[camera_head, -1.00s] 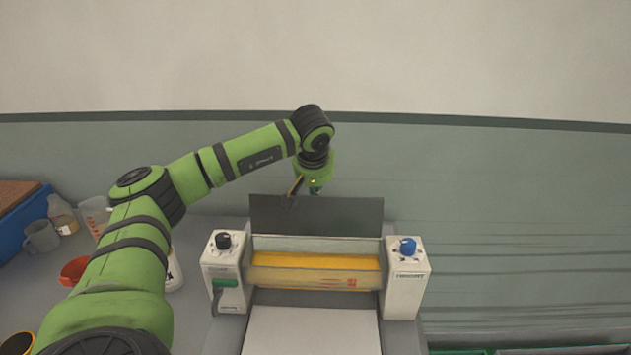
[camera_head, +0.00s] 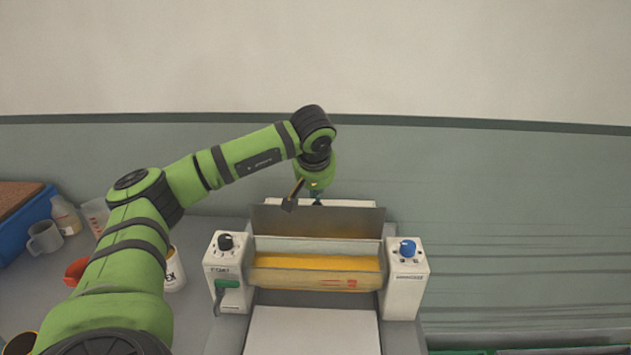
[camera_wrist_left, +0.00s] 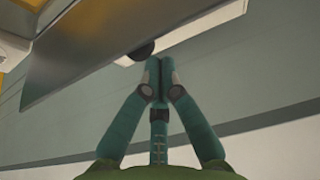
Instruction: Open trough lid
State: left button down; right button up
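The trough lid (camera_head: 335,222), a dark grey plate, stands raised along the back edge of the trough (camera_head: 315,272), whose yellow inside shows. In the left wrist view the lid (camera_wrist_left: 85,60) runs diagonally at upper left. My left gripper (camera_head: 317,200) is at the lid's top edge, on its far side, its tips partly hidden by the lid. In the left wrist view its two teal fingertips (camera_wrist_left: 159,66) are together with nothing seen between them, near the lid; contact cannot be told. My right gripper is not in view.
A grey mug (camera_head: 44,238), blue bin (camera_head: 22,228) and a white labelled container (camera_head: 174,271) stand left. The wall is close behind.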

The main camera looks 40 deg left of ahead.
pick_arm(q)
jog(key=v, duration=1.2)
jog(key=shift+s+d, duration=0.25)
jog(key=shift+s, duration=0.05)
